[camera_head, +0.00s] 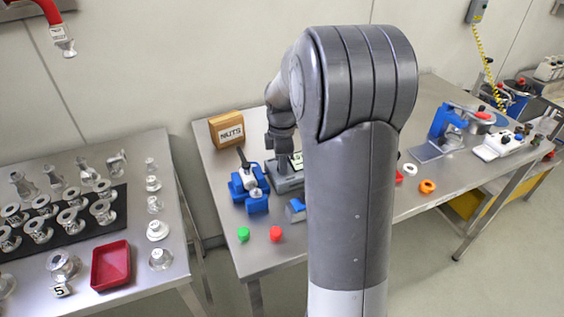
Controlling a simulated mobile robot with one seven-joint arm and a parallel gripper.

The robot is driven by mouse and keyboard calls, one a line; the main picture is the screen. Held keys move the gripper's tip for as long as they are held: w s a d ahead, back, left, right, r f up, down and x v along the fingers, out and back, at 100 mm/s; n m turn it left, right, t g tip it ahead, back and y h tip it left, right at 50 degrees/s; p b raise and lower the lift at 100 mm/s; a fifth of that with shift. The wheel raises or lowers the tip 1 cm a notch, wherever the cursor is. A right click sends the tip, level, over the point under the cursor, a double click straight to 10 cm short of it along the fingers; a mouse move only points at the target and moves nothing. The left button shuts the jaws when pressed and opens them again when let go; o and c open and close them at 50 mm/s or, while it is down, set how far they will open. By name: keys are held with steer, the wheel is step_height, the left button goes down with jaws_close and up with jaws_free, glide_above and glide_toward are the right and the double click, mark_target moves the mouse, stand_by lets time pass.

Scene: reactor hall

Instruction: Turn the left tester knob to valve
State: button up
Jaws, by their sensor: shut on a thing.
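A grey tester (287,182) with a small pale green display (297,160) stands on the middle steel table, partly covered by my arm. My gripper (280,152) points down onto the left part of the tester. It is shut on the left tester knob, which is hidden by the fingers. I cannot make out the knob's setting or the valve marking from here. The right side of the tester is hidden behind my arm.
A blue vise-like device (249,188) stands close left of the tester, with a wooden NUTS box (227,130) behind. An orange ring (427,186) lies right of my arm.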

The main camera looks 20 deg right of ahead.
steer(key=shift+c, duration=0.8)
steer(key=m, duration=0.5)
steer(key=shift+m, duration=0.4)
steer(key=m, duration=1.3)
steer(key=shift+m, duration=0.3)
steer(key=m, duration=0.5)
steer(key=shift+m, duration=0.4)
